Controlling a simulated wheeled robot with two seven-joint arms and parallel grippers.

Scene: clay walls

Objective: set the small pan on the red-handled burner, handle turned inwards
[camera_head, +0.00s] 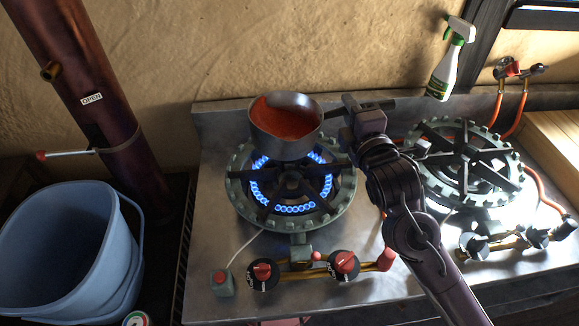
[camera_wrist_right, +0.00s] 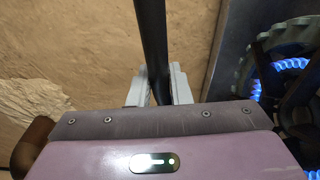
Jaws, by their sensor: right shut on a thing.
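The small pan (camera_head: 285,145) is grey metal with red sauce inside. It shows over the back part of the left burner (camera_head: 240,205), with its dark handle (camera_head: 385,106) pointing right. I cannot tell whether it touches the grate. This burner has red knobs and a ring of blue flame, which also shows in the right wrist view (camera_wrist_right: 256,88). My right gripper (camera_head: 352,112) is shut on the handle; the wrist view shows the handle (camera_wrist_right: 152,40) between its fingers. The pan's body is outside the wrist view. My left gripper is not in view.
A second, unlit burner (camera_head: 433,190) with black knobs stands to the right. A spray bottle (camera_head: 443,75) stands behind it near the wall. A blue bucket (camera_head: 60,255) is at the left. Orange hoses (camera_head: 520,110) run at the right.

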